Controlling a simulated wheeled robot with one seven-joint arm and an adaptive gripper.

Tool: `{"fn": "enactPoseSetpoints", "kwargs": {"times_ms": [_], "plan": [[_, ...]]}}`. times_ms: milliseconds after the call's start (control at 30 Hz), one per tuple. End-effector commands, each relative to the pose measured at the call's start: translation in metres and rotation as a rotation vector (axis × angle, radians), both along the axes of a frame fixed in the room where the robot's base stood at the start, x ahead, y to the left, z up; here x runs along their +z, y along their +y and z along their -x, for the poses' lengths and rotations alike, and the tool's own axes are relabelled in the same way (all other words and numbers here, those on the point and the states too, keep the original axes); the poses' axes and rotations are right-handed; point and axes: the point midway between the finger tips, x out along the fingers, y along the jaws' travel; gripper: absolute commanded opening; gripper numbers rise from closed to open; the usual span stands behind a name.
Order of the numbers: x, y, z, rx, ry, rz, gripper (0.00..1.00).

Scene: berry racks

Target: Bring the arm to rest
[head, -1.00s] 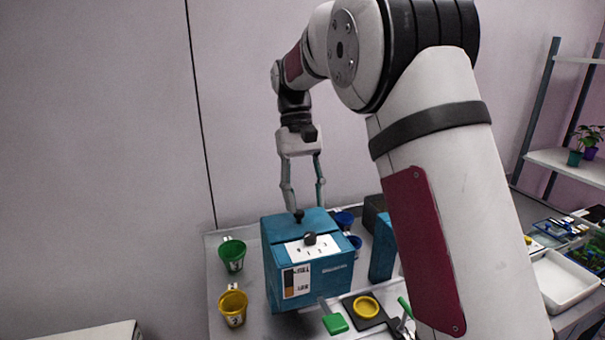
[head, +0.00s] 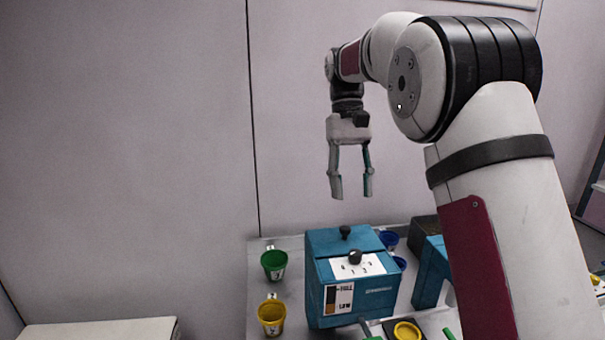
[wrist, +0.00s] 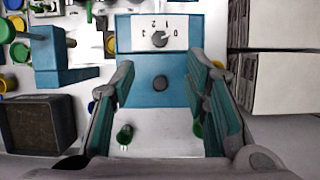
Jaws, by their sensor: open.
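My gripper (head: 351,193) is open and empty in the head view. It hangs fingers down above the blue box (head: 325,268), with a clear gap over the box's black top knob (head: 345,231). In the wrist view my gripper (wrist: 162,85) has its two fingers spread wide, and the blue box (wrist: 180,92) with its white dial panel lies below, between them. Much of my arm fills the right side of the head view.
A green cup (head: 273,264) and a yellow cup (head: 271,315) stand left of the box on the table (head: 258,290). A dark box (wrist: 40,122) shows in the wrist view. Above the table on the left is bare wall.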

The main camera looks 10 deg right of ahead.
Motion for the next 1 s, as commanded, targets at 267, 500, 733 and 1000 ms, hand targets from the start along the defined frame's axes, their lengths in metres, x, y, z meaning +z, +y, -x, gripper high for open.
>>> {"fn": "enactPoseSetpoints", "kwargs": {"times_ms": [267, 500, 733, 1000], "plan": [[0.030, -0.003, 0.043, -0.006, -0.147, -0.012, 0.42], [0.047, -0.004, 0.105, -0.007, -0.338, -0.020, 0.42], [0.043, -0.003, 0.168, -0.004, -0.522, -0.019, 0.42], [0.012, 0.000, 0.236, 0.006, -0.732, -0.006, 0.42]]}}
